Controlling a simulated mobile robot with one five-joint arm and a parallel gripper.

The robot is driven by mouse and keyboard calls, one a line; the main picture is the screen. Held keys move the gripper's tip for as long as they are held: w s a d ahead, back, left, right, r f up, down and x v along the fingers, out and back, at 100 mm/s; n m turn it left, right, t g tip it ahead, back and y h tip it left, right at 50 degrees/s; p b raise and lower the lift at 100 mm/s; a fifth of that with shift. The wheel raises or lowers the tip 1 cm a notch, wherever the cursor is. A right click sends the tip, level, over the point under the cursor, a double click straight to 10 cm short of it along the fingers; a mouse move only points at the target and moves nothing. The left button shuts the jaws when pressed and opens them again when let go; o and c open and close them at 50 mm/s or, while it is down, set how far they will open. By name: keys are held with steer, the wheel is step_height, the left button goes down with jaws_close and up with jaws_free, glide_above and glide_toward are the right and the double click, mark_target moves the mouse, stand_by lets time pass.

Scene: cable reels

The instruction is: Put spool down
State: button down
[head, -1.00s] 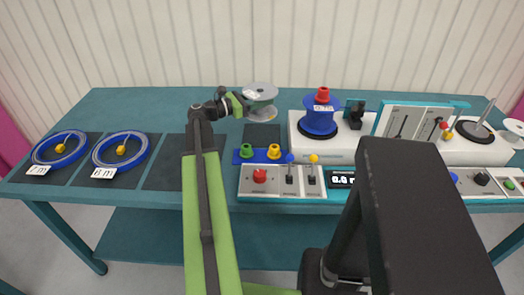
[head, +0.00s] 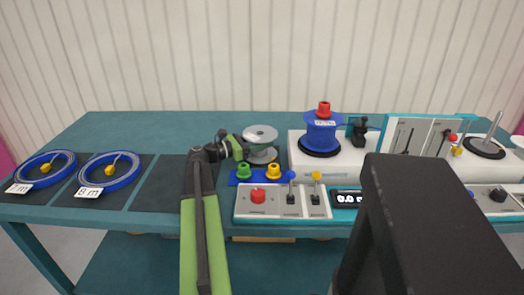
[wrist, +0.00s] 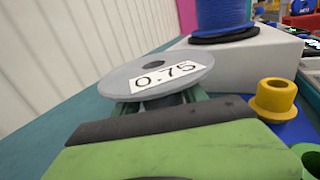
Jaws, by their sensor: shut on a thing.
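The grey spool (head: 260,134), labelled 0.75 on its top flange in the wrist view (wrist: 118,86), is upright over the back middle of the table. My gripper (head: 246,149) comes at it from the left and is shut on its core below the top flange. In the wrist view the green fingers (wrist: 160,104) sit on either side of the core under the flange. The lower flange shows just above the table area behind the blue block. The spool hides most of the dark pad under it, so I cannot tell whether it touches.
A blue block with green and yellow knobs (head: 272,172) stands close in front of the spool. A white machine with a blue spool (head: 322,133) is to the right. Blue cable coils (head: 110,172) lie on dark pads at left. Table behind is free.

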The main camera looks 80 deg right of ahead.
steer(key=shift+f, duration=0.35)
steer(key=c, duration=0.6)
jaws_free()
steer(key=shift+r, duration=0.1)
steer(key=shift+r+p, duration=0.2)
steer(key=shift+p, duration=0.15)
steer(key=v, duration=1.2)
steer(key=shift+f, duration=0.1)
